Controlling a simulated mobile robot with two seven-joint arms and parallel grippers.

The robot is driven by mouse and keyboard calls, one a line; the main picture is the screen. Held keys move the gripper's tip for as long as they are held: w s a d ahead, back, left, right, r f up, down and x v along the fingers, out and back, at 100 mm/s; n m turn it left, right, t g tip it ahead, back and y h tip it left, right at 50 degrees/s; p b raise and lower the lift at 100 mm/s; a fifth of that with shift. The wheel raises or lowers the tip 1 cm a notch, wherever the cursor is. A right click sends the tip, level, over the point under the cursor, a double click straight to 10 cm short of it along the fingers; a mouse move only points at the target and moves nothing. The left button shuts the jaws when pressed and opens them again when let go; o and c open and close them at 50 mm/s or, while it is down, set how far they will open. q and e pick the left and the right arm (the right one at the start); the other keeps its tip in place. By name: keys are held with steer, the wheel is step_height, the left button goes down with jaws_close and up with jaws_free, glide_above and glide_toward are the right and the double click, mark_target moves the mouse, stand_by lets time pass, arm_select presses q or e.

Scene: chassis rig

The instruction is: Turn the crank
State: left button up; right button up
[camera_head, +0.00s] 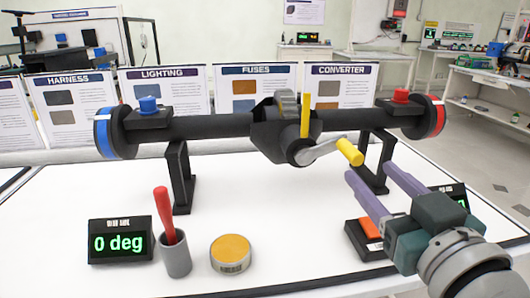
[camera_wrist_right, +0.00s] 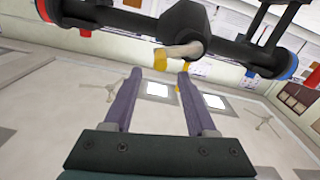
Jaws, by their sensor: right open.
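The crank is a grey arm (camera_head: 318,151) with a yellow grip (camera_head: 349,152) at its end, fixed to the hub of a black axle housing. It points right and slightly up. A yellow upright pointer (camera_head: 305,118) stands behind it. My right gripper (camera_head: 369,171) is open and empty, its purple fingertips just right of and below the yellow grip. In the right wrist view the yellow grip (camera_wrist_right: 160,60) appears just beyond the gap between the fingertips (camera_wrist_right: 160,75), not clasped. My left gripper is not in view.
The axle tube (camera_head: 205,126) spans the table on black stands (camera_head: 180,180). A display (camera_head: 120,241) reads 0 deg. A grey cup (camera_head: 175,254) with a red tool, a yellow-topped tin (camera_head: 231,253) and an orange-button box (camera_head: 358,243) stand in front. Posters (camera_head: 72,105) line the back.

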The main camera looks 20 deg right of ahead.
mark_target(358, 160)
steer(key=b+x, duration=0.1)
steer(key=x, duration=0.6)
steer(key=shift+w, duration=0.2)
jaws_close()
stand_by(1.1)
